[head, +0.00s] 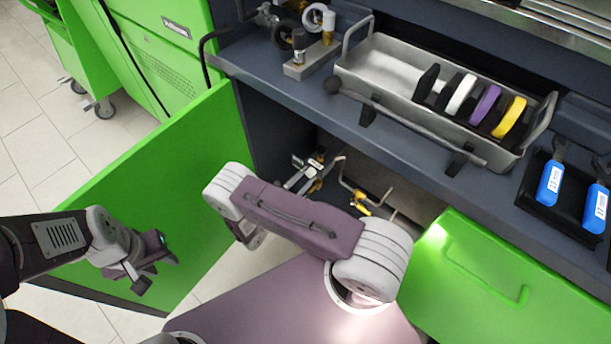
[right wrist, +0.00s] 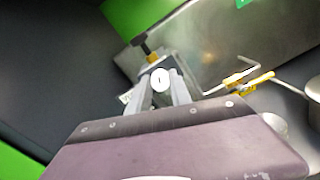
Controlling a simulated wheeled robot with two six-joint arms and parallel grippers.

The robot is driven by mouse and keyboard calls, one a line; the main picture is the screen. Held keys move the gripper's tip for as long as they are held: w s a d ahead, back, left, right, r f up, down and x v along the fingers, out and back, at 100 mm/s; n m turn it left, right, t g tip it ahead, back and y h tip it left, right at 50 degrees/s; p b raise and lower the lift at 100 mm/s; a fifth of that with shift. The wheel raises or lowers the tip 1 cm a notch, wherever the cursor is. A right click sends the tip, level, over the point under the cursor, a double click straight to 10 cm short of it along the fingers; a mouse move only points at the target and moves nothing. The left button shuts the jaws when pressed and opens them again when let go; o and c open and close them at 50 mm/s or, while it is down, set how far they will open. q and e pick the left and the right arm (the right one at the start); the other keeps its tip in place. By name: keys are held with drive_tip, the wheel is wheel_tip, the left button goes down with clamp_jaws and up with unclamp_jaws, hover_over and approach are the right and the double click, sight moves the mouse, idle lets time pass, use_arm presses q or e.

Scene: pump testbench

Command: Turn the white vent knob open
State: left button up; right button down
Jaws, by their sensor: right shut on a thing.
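The white vent knob (right wrist: 160,80) is a small round disc with a short dark mark, seen in the right wrist view. My right gripper (right wrist: 161,90) is shut on it, with one grey finger on either side. Brass and black fittings (right wrist: 151,56) show just beyond the knob. In the head view my right arm reaches into the open cabinet; I cannot make out the knob clearly there. My left gripper (head: 152,270) is empty, its fingers apart, in front of the green door.
The open green cabinet door (head: 170,190) stands at the left, and a green panel with a handle (head: 490,285) at the right. Pipes with a yellow-handled valve (right wrist: 250,83) lie right of the knob. A metal tray (head: 395,65) with coloured discs stands on the bench above.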

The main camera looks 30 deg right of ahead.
drive_tip(key=m+p, duration=0.1)
drive_tip(key=m, duration=0.3)
drive_tip(key=shift+m, duration=0.3)
drive_tip(key=m+p, duration=0.2)
drive_tip(key=m, duration=0.3)
drive_tip(key=shift+s, duration=0.1)
drive_tip(key=m+p, duration=0.1)
drive_tip(key=m, duration=0.4)
drive_tip(key=shift+f+m, duration=0.15)
drive_tip(key=shift+m, duration=0.25)
drive_tip(key=m+p, duration=0.1)
drive_tip(key=m, duration=0.3)
drive_tip(key=shift+f+p, duration=0.1)
drive_tip(key=shift+p, duration=0.3)
drive_tip(key=shift+m, duration=0.3)
drive_tip(key=c, duration=1.2)
unclamp_jaws()
drive_tip(key=shift+o, duration=0.2)
